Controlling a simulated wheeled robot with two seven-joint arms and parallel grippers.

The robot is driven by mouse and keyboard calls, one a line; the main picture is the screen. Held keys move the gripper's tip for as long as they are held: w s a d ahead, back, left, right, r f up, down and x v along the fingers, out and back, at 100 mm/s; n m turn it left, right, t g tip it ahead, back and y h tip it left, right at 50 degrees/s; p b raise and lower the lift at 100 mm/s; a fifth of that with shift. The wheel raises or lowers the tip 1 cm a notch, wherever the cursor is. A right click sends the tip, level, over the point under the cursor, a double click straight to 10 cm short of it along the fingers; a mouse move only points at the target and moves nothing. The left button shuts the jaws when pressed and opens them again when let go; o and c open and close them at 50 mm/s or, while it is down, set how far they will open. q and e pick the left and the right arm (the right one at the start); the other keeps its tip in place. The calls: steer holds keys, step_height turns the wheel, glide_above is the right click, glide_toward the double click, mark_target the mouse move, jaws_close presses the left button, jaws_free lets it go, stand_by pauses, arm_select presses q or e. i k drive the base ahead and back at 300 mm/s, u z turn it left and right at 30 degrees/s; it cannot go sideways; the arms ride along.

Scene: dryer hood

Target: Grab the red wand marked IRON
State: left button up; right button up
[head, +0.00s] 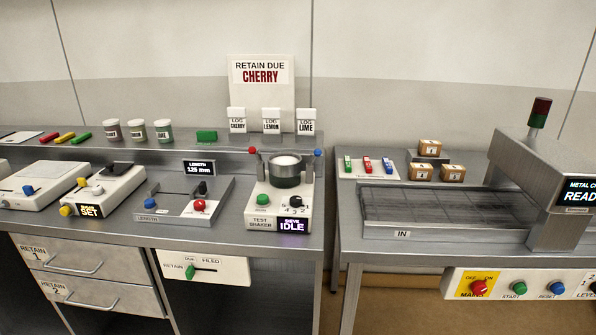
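A small red wand (367,165) stands or lies on a white card (349,174) on the right-hand bench, left of the conveyor. It sits between a green wand (348,164) and a blue wand (387,165). Each has a pale marking too small to read, so I cannot confirm IRON. Neither of my grippers shows in the head view.
A conveyor bed (430,208) marked IN leads into the metal detector (548,180). Cardboard boxes (453,173) stand behind it. A gap separates the two benches. On the left shelf lies another red stick (48,138). A test shaker (279,205) stands at the left bench's right end.

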mark_target(368, 165)
steer(key=u, duration=0.9)
steer(key=i, duration=0.55)
steer(key=z, duration=0.05)
